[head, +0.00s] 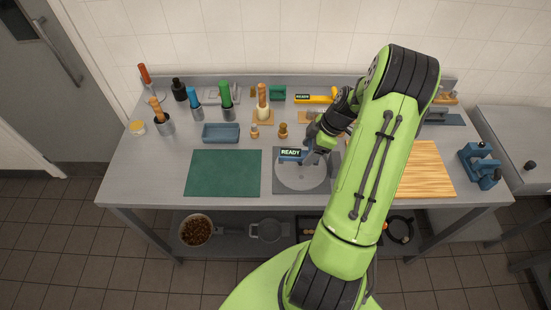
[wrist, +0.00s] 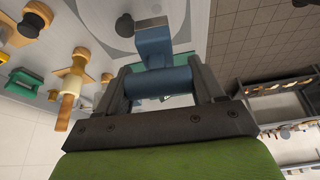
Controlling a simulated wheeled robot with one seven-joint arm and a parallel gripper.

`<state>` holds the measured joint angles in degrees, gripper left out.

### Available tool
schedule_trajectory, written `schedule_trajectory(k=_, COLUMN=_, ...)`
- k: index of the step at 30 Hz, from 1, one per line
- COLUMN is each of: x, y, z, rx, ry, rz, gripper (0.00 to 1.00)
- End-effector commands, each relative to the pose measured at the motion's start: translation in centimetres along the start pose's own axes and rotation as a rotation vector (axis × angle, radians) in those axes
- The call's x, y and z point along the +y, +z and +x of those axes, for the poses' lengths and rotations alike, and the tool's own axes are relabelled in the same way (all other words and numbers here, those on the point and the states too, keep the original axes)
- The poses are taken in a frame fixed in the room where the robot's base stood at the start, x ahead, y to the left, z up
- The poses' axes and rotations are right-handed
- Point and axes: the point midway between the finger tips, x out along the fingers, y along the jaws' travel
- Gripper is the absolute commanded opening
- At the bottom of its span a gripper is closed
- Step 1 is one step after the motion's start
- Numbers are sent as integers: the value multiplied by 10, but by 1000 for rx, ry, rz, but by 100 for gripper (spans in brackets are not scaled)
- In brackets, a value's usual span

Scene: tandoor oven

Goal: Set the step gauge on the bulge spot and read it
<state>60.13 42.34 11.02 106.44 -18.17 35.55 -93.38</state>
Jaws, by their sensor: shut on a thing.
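My gripper (head: 311,156) is shut on a blue step gauge (head: 291,153), whose dark display reads READY. In the wrist view the gauge's blue body (wrist: 162,82) lies between the two fingers, with a blocky blue end pointing away from my gripper. The gauge is over the back part of a round grey disc (head: 301,182) on a darker square mat. I cannot tell whether it touches the disc. The bulge spot cannot be made out; the gauge and my arm cover part of the disc.
A green mat (head: 223,173) lies left of the disc and a wooden board (head: 425,170) right of it. A blue tray (head: 221,133), handled tools and a yellow device reading READY (head: 315,98) stand behind. A blue clamp-like device (head: 480,165) is at the right end.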

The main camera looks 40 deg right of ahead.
Motion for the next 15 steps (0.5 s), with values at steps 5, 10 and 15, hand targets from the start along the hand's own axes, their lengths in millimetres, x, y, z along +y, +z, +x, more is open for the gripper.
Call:
schedule_trajectory(k=5, x=-2, y=13, z=-17, rx=1, ry=-29, rz=-65, gripper=18)
schedule_trajectory(k=10, x=-2, y=13, z=-16, rx=0, ry=-30, rz=-65, gripper=18)
schedule_trajectory(k=15, x=-2, y=14, z=-14, rx=1, ry=-29, rz=-65, gripper=18)
